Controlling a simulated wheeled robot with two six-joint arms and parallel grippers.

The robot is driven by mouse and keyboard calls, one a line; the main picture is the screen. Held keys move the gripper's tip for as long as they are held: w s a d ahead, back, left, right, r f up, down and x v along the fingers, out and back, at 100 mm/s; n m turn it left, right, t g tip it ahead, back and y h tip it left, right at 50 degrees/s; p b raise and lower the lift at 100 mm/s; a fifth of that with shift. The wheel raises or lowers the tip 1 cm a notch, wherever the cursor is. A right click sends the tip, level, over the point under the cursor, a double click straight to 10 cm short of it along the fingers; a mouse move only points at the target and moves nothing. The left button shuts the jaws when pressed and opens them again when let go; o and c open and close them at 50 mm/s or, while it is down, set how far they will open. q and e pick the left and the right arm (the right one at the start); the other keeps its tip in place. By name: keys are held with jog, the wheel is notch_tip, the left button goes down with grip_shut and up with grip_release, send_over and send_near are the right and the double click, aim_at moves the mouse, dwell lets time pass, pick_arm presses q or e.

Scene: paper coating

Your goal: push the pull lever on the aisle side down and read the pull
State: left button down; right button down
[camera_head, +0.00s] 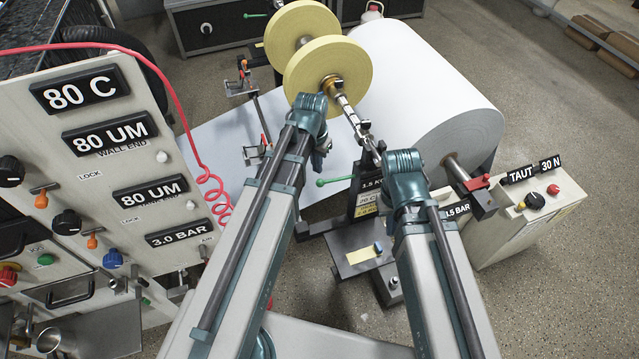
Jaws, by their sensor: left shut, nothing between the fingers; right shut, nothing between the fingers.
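A green-handled lever (335,181) sticks out to the left of a dark stand at centre, its ball end (320,183) leftmost. I cannot tell whether it is the pull lever. The grey box at right carries a readout (533,171) showing TAUT and 30 N. My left gripper (319,162) hangs below its wrist, shut and empty, a little above the ball end in the picture; contact is not visible. My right arm (405,178) reaches to the right of the stand; its gripper is hidden behind the arm.
Two yellow rolls (328,68) sit on a shaft beyond my arms. A large white paper roll (430,100) stands behind my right arm. A labelled control panel (100,150) with a coiled red hose fills the left. Open floor (570,110) lies at right.

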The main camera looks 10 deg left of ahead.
aim_at(318, 184)
pick_arm(q)
jog(key=shift+w+d+f+b, duration=0.1)
jog(key=shift+w+f+b, duration=0.1)
jog(key=shift+f+b, duration=1.45)
jog(key=shift+w+d+f+b, duration=0.1)
jog(key=shift+w+f+b, duration=0.05)
jog(key=shift+f+b, duration=1.45)
jog(key=shift+f, duration=0.15)
notch_tip(318, 184, down, 4)
jog(key=b, duration=0.4)
jog(key=shift+f, duration=0.1)
jog(key=shift+s+a+r, duration=0.1)
jog(key=shift+r, duration=0.2)
jog(key=s, duration=0.1)
jog(key=p, duration=0.1)
jog(key=s+r, duration=0.1)
jog(key=shift+s+a, duration=0.35)
jog(key=shift+a, duration=0.05)
